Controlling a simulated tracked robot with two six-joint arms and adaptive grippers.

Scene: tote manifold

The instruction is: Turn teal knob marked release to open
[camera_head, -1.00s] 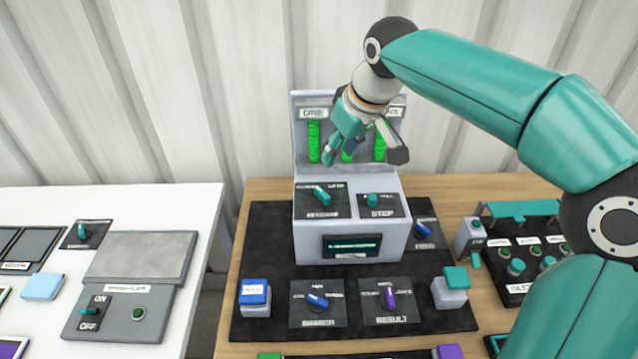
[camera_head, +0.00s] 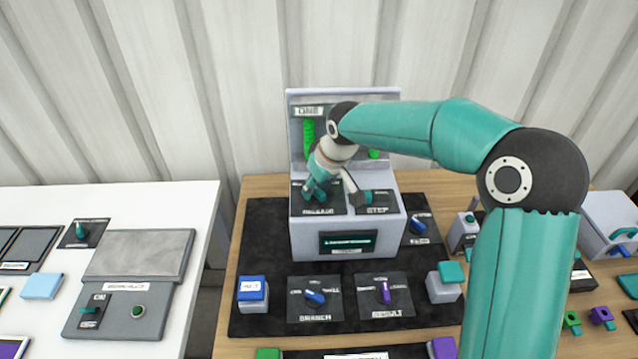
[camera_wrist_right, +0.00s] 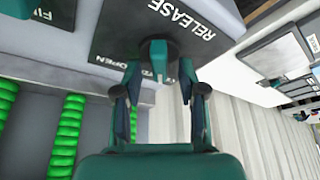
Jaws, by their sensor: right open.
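The teal knob (camera_wrist_right: 158,52) stands on a dark plate (camera_wrist_right: 112,35) marked RELEASE, with an OPEN label along its edge in the right wrist view. In the head view this plate (camera_head: 334,208) is on top of the grey box, at its left, and my gripper covers most of the knob. My right gripper (camera_wrist_right: 158,78) is open, pointing at the knob. Its two fingertips sit on either side of the knob's near end in the right wrist view. I cannot tell whether they touch it. My left gripper is not in view.
The STEP knob (camera_head: 366,197) is close to the right of my right gripper. The box's back panel (camera_head: 296,130) with green tubes (camera_head: 308,138) rises behind. Blue and purple (camera_head: 385,293) knobs lie in front. A white table (camera_head: 203,210) stands at the left.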

